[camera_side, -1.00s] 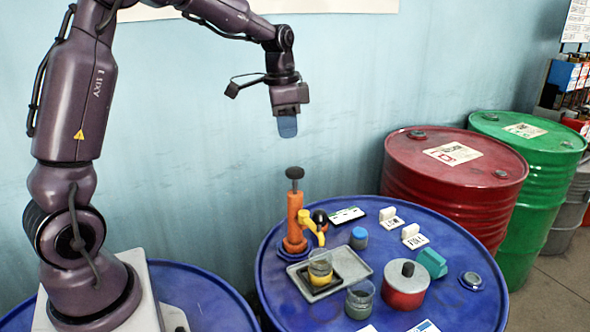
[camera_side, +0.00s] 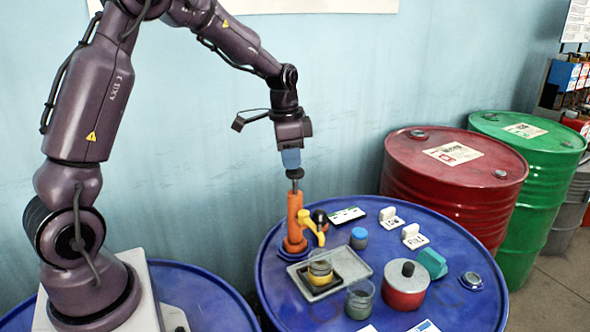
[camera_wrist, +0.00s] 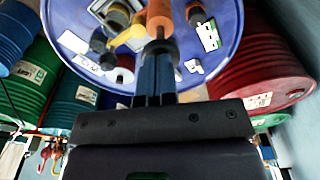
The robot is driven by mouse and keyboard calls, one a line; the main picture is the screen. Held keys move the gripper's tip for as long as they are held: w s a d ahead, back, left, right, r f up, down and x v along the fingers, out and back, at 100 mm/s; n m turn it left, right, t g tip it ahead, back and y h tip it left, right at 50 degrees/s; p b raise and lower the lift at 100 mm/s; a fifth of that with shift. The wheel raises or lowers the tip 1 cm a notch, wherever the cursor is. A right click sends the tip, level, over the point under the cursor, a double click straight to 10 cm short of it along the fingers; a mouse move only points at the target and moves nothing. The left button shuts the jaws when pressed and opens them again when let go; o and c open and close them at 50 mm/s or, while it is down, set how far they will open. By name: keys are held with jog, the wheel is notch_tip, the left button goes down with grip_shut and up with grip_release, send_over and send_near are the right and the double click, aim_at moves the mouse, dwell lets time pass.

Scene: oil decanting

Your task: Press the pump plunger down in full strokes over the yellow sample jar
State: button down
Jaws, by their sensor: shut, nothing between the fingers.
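The orange pump (camera_side: 294,222) stands upright at the left of the blue drum top, its black plunger knob (camera_side: 294,173) raised on a short rod. My gripper (camera_side: 291,160) is shut and empty, directly above the knob; its blue fingertips touch or nearly touch it. In the wrist view the blue fingers (camera_wrist: 155,75) line up with the dark knob (camera_wrist: 160,47) and the orange pump body (camera_wrist: 160,15). The yellow spout (camera_side: 312,225) points toward the sample jar (camera_side: 320,272), which stands on a dark pad in the grey tray (camera_side: 345,290). The jar's lower part looks yellow, with a darker band above.
Red (camera_side: 455,200) and green (camera_side: 530,190) drums stand behind at right.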

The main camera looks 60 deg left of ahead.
aim_at(291, 173)
jog(key=shift+f, duration=0.1)
notch_tip(291, 173, down, 3)
jog(key=shift+f, duration=0.2)
jog(key=s, duration=0.1)
jog(key=s+a+r, duration=0.1)
jog(key=s, duration=0.1)
jog(key=shift+a+r, duration=0.1)
jog(key=shift+w, duration=0.1)
notch_tip(291, 173, up, 13)
jog(key=s, duration=0.1)
jog(key=shift+a, duration=0.25)
dwell(0.4)
jog(key=shift+s, duration=0.1)
dwell(1.0)
jog(key=w+f, duration=0.1)
jog(key=w+d+f, duration=0.1)
jog(key=w+f, duration=0.1)
jog(key=shift+w+d+f, duration=0.2)
jog(key=shift+f, duration=0.1)
